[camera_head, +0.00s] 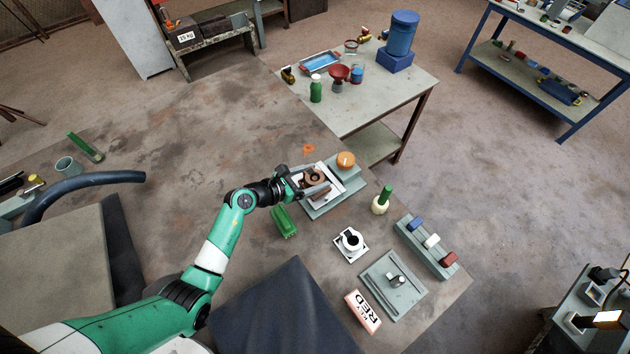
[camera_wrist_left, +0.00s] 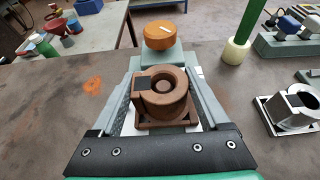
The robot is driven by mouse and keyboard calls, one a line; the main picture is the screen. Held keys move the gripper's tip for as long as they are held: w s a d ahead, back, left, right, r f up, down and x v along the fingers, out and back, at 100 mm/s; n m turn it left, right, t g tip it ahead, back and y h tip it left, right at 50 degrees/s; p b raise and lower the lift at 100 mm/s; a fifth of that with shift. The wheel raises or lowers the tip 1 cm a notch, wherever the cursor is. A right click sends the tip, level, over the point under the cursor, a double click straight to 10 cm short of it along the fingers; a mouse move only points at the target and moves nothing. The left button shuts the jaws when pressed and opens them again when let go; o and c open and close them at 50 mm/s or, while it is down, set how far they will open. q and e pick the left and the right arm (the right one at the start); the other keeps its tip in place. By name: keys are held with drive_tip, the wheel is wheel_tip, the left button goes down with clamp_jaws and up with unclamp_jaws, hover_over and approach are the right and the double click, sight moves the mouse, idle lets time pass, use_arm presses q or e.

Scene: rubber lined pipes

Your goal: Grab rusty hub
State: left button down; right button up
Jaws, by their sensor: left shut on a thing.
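The rusty hub (camera_wrist_left: 166,100) is a brown ring-shaped piece on a square base, seen in the left wrist view between my fingers. In the head view the hub (camera_head: 314,176) is partly covered by my left gripper (camera_head: 312,183). My left gripper (camera_wrist_left: 162,115) is shut on the hub, with one finger along each side of it. The hub is at a grey-green fixture (camera_head: 322,211) with a white plate under it; whether it is lifted clear I cannot tell. My right gripper is not in view.
An orange round knob (camera_head: 346,159) stands just beyond the hub. A green block (camera_head: 284,222) lies near my wrist.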

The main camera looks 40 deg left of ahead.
use_arm(q)
drive_tip(key=shift+r, duration=0.15)
wheel_tip(320, 180, up, 9)
drive_tip(key=p, duration=0.4)
drive_tip(key=shift+p, duration=0.3)
drive_tip(key=shift+r, duration=0.4)
